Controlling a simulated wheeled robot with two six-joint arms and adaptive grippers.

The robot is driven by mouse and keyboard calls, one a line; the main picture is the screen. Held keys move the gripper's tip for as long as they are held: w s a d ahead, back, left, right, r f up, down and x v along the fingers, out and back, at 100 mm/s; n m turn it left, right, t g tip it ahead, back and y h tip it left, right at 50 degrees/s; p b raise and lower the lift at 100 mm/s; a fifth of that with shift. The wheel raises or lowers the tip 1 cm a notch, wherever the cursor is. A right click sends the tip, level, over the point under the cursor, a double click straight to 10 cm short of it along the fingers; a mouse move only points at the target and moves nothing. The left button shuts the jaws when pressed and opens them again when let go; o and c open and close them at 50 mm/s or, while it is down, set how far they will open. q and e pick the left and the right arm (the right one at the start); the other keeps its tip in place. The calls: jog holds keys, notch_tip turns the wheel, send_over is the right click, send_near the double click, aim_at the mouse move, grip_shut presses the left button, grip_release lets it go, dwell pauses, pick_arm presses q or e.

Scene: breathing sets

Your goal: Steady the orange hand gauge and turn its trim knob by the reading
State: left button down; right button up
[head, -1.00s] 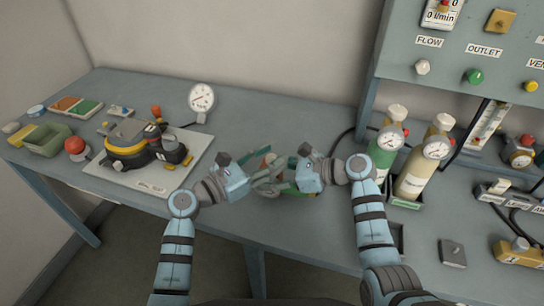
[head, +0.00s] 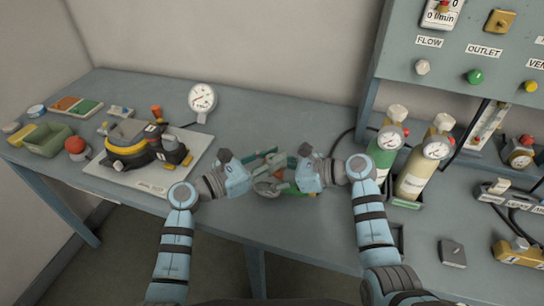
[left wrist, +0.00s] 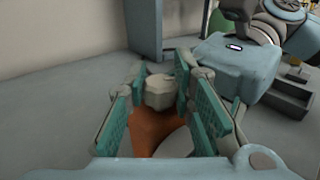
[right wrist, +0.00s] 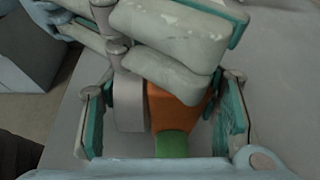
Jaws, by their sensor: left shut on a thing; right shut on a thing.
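The orange hand gauge (right wrist: 190,112) is between my two grippers above the table, with a green part (right wrist: 174,145) at its lower end and a pale round part (right wrist: 130,100) at its side. My right gripper (right wrist: 165,95) is shut on the gauge body. In the left wrist view, a pale faceted knob (left wrist: 159,91) stands on the orange body (left wrist: 158,130). My left gripper (left wrist: 155,80) is shut on this knob, its green pads on either side. In the head view the grippers cover much of the gauge, and its reading cannot be made out.
A white-faced dial (head: 202,97) stands at the table's back. Left of it, a board (head: 150,184) bears a black and yellow device. A green cylinder (head: 383,155) and a beige cylinder (head: 418,177) stand right, below a grey panel (head: 475,60). The table's middle back is clear.

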pick_arm(q)
jog(key=shift+f+m+g+h, duration=0.1)
jog(key=shift+m+g+h, duration=0.6)
jog(key=shift+m+g, duration=0.9)
jog(key=shift+m+g+h, duration=0.7)
jog(key=shift+m+g, duration=0.3)
jog(key=shift+g, duration=1.5)
jog(key=c, duration=1.3)
grip_release()
jog(key=shift+c, duration=0.2)
jog(key=s+a, duration=0.1)
jog(key=a, duration=1.1)
jog(key=shift+s, duration=0.2)
